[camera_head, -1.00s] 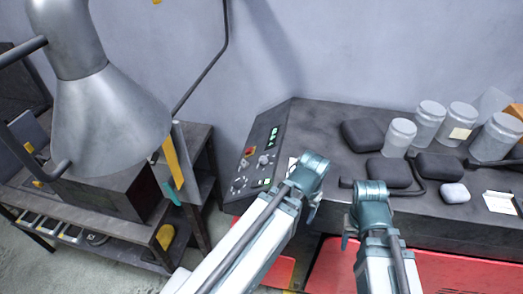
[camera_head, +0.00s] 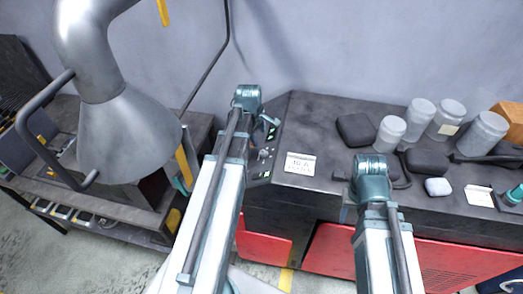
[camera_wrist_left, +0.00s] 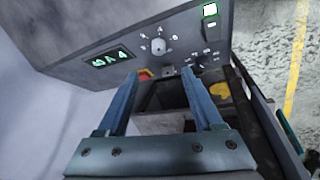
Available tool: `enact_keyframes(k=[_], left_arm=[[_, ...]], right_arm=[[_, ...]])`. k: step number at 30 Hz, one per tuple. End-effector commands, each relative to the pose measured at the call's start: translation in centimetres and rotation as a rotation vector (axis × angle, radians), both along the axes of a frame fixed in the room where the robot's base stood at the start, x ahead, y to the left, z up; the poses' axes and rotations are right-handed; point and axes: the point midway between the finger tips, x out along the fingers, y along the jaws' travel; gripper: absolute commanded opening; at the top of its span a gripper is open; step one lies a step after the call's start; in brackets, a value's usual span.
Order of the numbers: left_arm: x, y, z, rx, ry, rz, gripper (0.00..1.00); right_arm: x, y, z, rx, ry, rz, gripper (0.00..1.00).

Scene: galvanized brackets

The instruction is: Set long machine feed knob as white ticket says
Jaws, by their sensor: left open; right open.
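The machine's control panel (camera_head: 266,150) stands at the bench's left end, mostly hidden behind my left arm in the head view. In the left wrist view a round grey knob (camera_wrist_left: 161,46) sits on it, ringed by white marks; its pointer is too small to read. A white ticket (camera_head: 301,163) lies on the bench right of the panel; its writing is not clearly legible. My left gripper (camera_wrist_left: 160,75) is open and empty at the panel, its fingertips below the knob in the picture and apart from it. My right gripper (camera_head: 345,205) is open and empty at the bench's front edge.
A green-lit display (camera_wrist_left: 108,57) and a second lit display (camera_wrist_left: 210,12) are on the panel. Grey jars (camera_head: 421,118), dark blocks (camera_head: 356,129) and another white paper (camera_head: 478,195) occupy the bench. A metal hood (camera_head: 125,140) hangs at left.

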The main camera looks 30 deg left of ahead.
Motion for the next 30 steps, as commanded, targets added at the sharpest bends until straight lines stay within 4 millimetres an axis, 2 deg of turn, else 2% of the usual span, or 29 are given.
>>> enact_keyframes(k=[8,14,20,30], left_arm=[[0.2,0.5,-0.1,-0.011,-0.005,0.045,0.68],[0.5,0.5,-1.1,-0.009,-0.005,0.043,0.68],[1.0,0.5,-3.3,-0.009,-0.005,0.042,0.68],[2.3,0.5,-8.1,-0.009,-0.005,0.041,0.68]], right_arm=[[0.0,0.0,-0.1,0.000,0.000,0.001,0.50],[0.0,0.0,-1.2,-0.001,0.000,0.006,0.50],[0.0,0.0,-3.4,-0.001,0.000,0.017,0.50],[0.1,0.0,-8.2,-0.001,-0.002,0.021,0.50]])
